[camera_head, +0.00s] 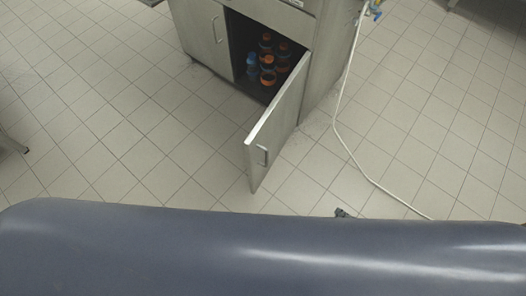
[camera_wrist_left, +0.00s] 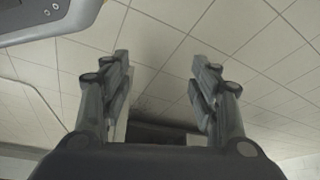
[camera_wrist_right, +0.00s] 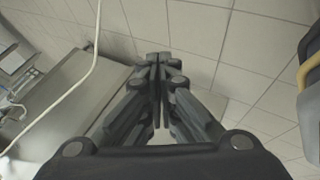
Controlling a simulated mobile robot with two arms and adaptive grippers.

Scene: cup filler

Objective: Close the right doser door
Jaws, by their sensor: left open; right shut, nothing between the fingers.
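The right doser door (camera_head: 278,128) is a grey metal panel with a bar handle (camera_head: 263,155). In the head view it stands wide open, swung out from the cabinet (camera_head: 323,62) towards me. The left door (camera_head: 203,35) is shut. My right gripper (camera_wrist_right: 157,60) is shut and empty. Only a small dark part of it (camera_head: 342,212) shows in the head view, to the right of the open door and apart from it. My left gripper (camera_wrist_left: 162,62) is open and empty in the left wrist view; it is hidden in the head view.
Several blue and orange bottles (camera_head: 268,62) stand inside the open cabinet. A white hose (camera_head: 340,135) hangs from a blue valve (camera_head: 375,10) and runs over the floor at right. It also crosses the right wrist view (camera_wrist_right: 75,85). The tiled floor left of the door is clear.

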